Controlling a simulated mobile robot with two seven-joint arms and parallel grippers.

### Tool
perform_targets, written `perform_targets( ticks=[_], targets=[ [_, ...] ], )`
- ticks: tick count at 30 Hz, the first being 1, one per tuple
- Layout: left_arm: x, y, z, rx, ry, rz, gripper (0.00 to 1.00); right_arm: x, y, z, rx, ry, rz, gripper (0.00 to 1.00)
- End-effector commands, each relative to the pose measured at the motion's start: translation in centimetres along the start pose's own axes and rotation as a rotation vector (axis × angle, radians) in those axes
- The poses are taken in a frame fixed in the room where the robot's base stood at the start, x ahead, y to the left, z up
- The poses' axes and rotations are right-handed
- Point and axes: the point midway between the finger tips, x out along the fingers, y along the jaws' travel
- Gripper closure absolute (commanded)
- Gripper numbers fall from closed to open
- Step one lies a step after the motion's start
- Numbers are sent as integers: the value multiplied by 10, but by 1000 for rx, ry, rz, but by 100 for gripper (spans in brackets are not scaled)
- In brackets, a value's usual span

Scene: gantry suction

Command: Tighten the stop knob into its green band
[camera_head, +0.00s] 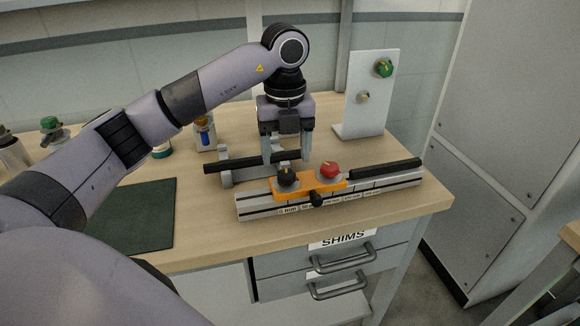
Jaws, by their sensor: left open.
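An orange carriage (308,187) sits on a metal rail (375,187) with printed scale markings. It carries a black knob (288,178) with a pale pointer and a red knob (329,170). A smaller black knob (316,199) sticks out of its front. I cannot tell which one is the stop knob, and no green band can be made out on them. My left gripper (287,158) points down with its fingers apart, just above and behind the black knob. My right gripper is out of view.
A black bar (240,163) lies behind the rail, with another dark bar (385,168) at right. A white upright panel (371,100) bears a green knob (383,68) and a small knob. A dark green mat (140,215) lies left. Bottles stand at back left. Drawers marked SHIMS (343,240) are below.

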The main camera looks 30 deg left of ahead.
Motion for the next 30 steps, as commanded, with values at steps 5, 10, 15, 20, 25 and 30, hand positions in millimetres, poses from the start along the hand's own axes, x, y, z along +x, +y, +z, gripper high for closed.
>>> perform_targets(
  ticks=[5,10,15,20,25,30],
  targets=[
    [28,0,0,2,2,2,33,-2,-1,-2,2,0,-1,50],
    [41,0,0,2,0,1,33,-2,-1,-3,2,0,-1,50],
    [43,0,0,3,-1,-1,33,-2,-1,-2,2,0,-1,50],
    [43,0,0,3,-1,-1,46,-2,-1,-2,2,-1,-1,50],
    [43,0,0,3,-1,-1,89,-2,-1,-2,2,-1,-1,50],
    [43,0,0,27,-1,-1,89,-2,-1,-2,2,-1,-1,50]
  ],
)
